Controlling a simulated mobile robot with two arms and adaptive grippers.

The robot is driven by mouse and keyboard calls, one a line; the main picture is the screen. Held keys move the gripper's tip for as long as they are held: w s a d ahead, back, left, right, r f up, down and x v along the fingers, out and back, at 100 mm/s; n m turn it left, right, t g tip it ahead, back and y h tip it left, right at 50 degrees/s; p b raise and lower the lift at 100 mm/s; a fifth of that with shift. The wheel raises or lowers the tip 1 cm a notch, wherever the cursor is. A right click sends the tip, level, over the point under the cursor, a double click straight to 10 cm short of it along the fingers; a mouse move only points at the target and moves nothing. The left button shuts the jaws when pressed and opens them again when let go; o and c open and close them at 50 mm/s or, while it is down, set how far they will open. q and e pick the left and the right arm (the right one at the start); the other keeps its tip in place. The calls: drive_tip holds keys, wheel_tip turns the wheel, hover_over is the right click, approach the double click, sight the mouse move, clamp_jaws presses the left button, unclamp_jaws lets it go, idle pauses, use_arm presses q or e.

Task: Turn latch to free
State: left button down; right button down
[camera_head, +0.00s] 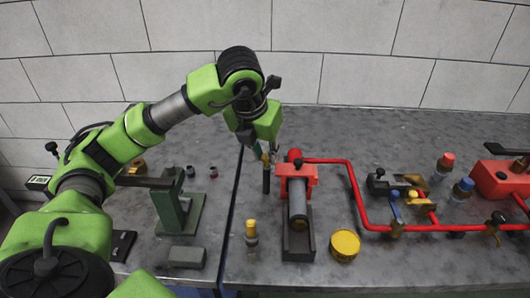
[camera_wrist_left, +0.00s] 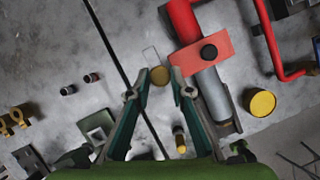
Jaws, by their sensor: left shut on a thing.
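My left gripper (camera_head: 265,152) comes down from above, left of the red bracket. It is shut on a small brass-coloured round piece (camera_wrist_left: 159,75), which sits between the fingertips (camera_wrist_left: 159,94) in the left wrist view. Below the fingers in the head view stands a dark upright piece (camera_head: 266,182); its foot is hard to make out. The red bracket (camera_head: 296,171) holds a grey cylinder (camera_head: 298,197), and the bracket also shows in the left wrist view (camera_wrist_left: 188,60) with a black knob (camera_wrist_left: 208,52) on it. I cannot tell which part is the latch. My right gripper is not in view.
A red pipe (camera_head: 355,190) runs right from the bracket past valves. A yellow round can (camera_head: 345,245) and a yellow-topped fitting (camera_head: 251,232) stand in front. A green stand (camera_head: 180,213) is at left. A dark seam splits the table. A tiled wall closes the back.

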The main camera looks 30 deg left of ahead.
use_arm(q)
drive_tip(key=c, duration=1.8)
unclamp_jaws()
drive_tip(key=v, duration=1.2)
drive_tip(key=shift+w+r, duration=0.1)
